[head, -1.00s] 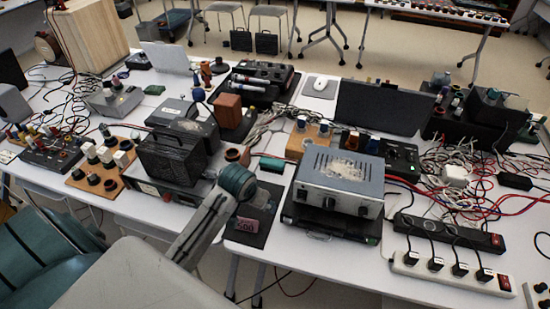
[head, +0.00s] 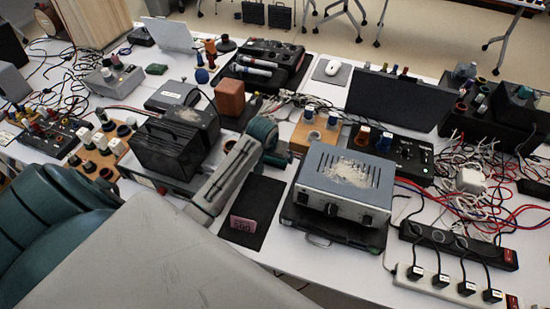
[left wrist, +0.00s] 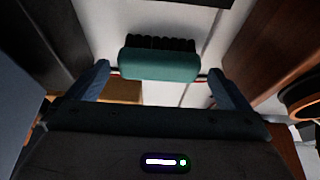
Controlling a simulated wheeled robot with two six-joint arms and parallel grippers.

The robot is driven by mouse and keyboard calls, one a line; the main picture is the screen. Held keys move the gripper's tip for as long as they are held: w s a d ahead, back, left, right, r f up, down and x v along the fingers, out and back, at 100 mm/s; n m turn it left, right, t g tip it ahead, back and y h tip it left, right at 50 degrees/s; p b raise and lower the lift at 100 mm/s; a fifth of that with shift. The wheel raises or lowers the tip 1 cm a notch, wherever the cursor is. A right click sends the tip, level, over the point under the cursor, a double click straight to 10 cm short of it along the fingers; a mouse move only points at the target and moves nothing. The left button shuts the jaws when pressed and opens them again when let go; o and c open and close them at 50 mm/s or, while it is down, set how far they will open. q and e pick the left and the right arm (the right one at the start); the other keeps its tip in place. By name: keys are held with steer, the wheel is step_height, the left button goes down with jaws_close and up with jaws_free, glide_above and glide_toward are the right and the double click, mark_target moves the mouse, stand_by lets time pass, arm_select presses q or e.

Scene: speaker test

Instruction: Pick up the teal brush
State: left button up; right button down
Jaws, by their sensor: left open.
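The teal brush (left wrist: 158,65) lies on the white table in the left wrist view, with its dark bristles (left wrist: 160,43) facing the top of the picture. My left gripper (left wrist: 159,72) is open, with one blue finger on each side of the brush. The fingertips are close to the brush's ends; I cannot tell whether they touch. My right gripper is not in view.
A brown block (head: 230,98) stands behind my left arm's end. A black speaker-like box (head: 170,150) is to its left. A grey metal instrument (head: 342,182) stands to its right. A black mat (head: 254,208) with a pink tag (head: 242,224) lies in front. Cables crowd the right side.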

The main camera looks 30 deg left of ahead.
arm_select(q)
steer(key=x, duration=0.3)
steer(key=shift+p, duration=0.4)
steer(key=shift+w+f, duration=0.3)
steer(key=shift+f, duration=0.2)
steer(key=shift+r, duration=0.1)
steer(key=c, duration=0.8)
step_height(320, 180, up, 10)
steer(key=shift+b, duration=0.85)
